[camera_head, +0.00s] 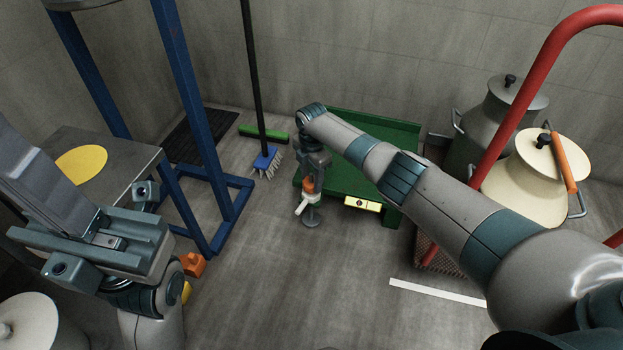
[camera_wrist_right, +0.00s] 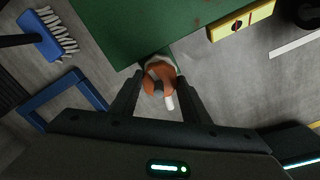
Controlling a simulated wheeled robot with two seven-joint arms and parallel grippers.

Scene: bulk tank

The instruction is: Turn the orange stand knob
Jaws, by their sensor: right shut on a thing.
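The orange stand knob (camera_head: 308,187) sits low in front of the green cabinet, on a small grey stand (camera_head: 312,218) with a white lever-like piece (camera_head: 301,208). My right gripper (camera_head: 311,178) reaches down over it from above. In the right wrist view the orange knob (camera_wrist_right: 158,76) lies between my two dark fingers (camera_wrist_right: 160,92), and the gripper is shut on it. The white piece (camera_wrist_right: 169,102) sticks out beside the knob there.
A blue frame (camera_head: 190,110), a broom (camera_head: 266,160) and a grey table (camera_head: 130,155) are to the left. Milk cans (camera_head: 525,180) and a red rail (camera_head: 520,100) are to the right.

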